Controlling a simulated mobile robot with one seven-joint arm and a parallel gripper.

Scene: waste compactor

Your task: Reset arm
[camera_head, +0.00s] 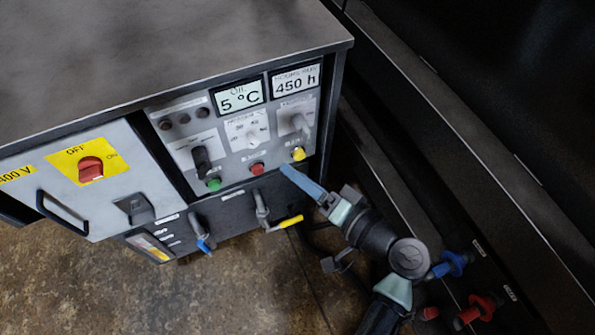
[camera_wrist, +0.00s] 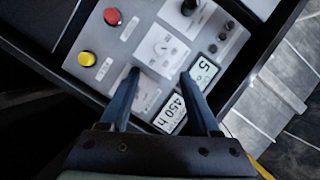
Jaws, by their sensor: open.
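My gripper (camera_head: 284,168) reaches in from the lower right, its blue fingers close in front of the control panel (camera_head: 228,138), near the yellow button (camera_head: 298,153). In the wrist view my gripper (camera_wrist: 160,80) has its two blue fingers spread apart with nothing between them. The panel lies beyond the fingertips, with the yellow button (camera_wrist: 87,58) and red button (camera_wrist: 112,16) to the left. I cannot tell whether a finger touches the panel.
The cabinet (camera_head: 180,45) shows displays reading 5 °C and 450 h. A red switch (camera_head: 90,169), blue-handled valve (camera_head: 204,246) and yellow-handled valve (camera_head: 289,222) sit on its front. Blue (camera_head: 452,263) and red (camera_head: 480,309) connectors are at lower right. Floor is open at lower left.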

